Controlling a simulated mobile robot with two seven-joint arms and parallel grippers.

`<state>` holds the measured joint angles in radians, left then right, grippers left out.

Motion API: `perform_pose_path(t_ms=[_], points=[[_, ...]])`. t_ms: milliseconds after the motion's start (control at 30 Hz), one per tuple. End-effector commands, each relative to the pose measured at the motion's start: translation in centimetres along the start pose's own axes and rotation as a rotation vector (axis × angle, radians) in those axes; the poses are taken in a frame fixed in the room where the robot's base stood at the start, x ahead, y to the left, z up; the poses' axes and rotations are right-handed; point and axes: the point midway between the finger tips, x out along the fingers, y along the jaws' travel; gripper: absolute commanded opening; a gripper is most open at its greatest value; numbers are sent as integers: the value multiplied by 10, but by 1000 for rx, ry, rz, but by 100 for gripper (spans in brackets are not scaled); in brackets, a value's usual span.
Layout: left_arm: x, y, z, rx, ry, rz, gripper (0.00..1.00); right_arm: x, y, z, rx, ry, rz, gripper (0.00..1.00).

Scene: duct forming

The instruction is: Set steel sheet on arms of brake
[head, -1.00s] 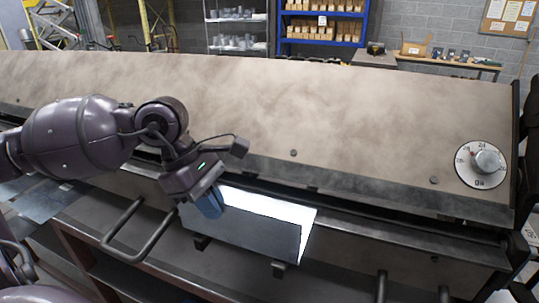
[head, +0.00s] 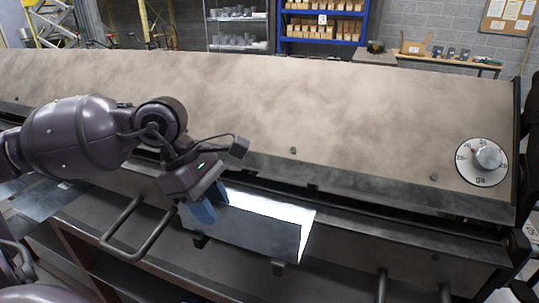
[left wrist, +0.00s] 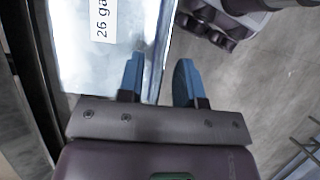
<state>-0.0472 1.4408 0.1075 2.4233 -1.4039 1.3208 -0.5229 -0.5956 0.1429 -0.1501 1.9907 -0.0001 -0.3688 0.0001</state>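The steel sheet (head: 255,233) lies on the small support arms (head: 278,268) at the front of the long brake (head: 330,110). Its front part looks dark and its rear part bright white. In the left wrist view the sheet (left wrist: 100,65) carries a "26 ga" label. My left gripper (head: 212,200) is at the sheet's left end, with its blue fingers spread apart. In the left wrist view one finger overlaps the sheet and the other stands beyond its edge; the gripper (left wrist: 160,82) is not clamped on it. My right gripper is not in view.
A gauge dial (head: 482,162) is at the brake's right end. A bar handle (head: 140,235) sticks out left of the sheet. Another sheet (head: 48,200) lies at the far left. A blue shelf (head: 322,45) and a bench (head: 440,60) stand behind the brake.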

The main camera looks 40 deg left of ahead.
Motion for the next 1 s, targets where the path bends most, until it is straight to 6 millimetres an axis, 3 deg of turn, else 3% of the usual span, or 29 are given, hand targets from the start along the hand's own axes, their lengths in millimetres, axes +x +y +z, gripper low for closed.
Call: perform_pose_path(t_ms=[367,1000], points=[[-8,0,0,-2,2,0,33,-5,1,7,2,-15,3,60],[-94,1,0,-1,0,2,33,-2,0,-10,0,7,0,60]])
